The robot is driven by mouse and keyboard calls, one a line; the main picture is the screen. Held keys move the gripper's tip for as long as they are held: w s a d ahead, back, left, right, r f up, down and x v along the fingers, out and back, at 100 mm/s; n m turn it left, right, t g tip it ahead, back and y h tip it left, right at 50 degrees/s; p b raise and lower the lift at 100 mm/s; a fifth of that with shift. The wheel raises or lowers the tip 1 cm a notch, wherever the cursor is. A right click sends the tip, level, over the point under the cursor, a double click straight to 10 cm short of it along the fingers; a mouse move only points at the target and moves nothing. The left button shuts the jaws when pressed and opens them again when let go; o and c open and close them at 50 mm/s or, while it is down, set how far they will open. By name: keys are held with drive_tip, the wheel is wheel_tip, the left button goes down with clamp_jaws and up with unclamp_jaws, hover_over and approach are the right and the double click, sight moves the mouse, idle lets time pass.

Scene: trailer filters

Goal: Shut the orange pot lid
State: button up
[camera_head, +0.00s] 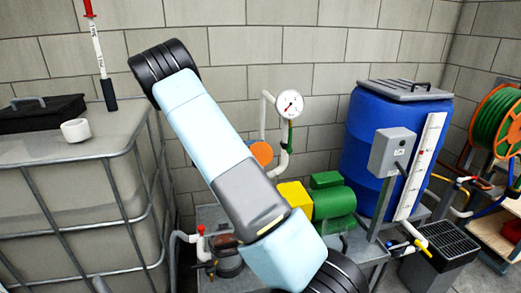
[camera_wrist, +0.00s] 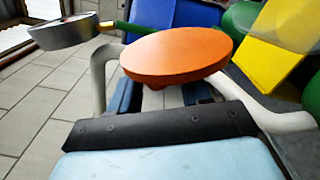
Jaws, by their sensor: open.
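The orange pot lid (camera_head: 262,153) is a round disc beside the white pipes in the head view, its flat face turned towards the camera. It fills the upper middle of the wrist view (camera_wrist: 177,52). My gripper (camera_wrist: 160,97) is open, with dark blue fingers partly hidden behind the lid in that view. I see nothing held between them. Whether the fingers touch the lid, I cannot tell. In the head view my arm covers the area below the lid, and the gripper is not clearly visible. The pot under the lid cannot be made out.
A pressure gauge (camera_head: 289,104) on white pipework stands close to the lid and shows at the wrist view's left (camera_wrist: 62,33). A green pump (camera_head: 333,203) and yellow box (camera_head: 297,197) are to the right, before a blue barrel (camera_head: 392,140). A caged tank (camera_head: 75,195) stands left.

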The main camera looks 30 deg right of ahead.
drive_tip(key=shift+s+d, duration=0.15)
drive_tip(key=shift+d, duration=0.25)
clamp_jaws()
drive_tip(key=shift+f, duration=0.1)
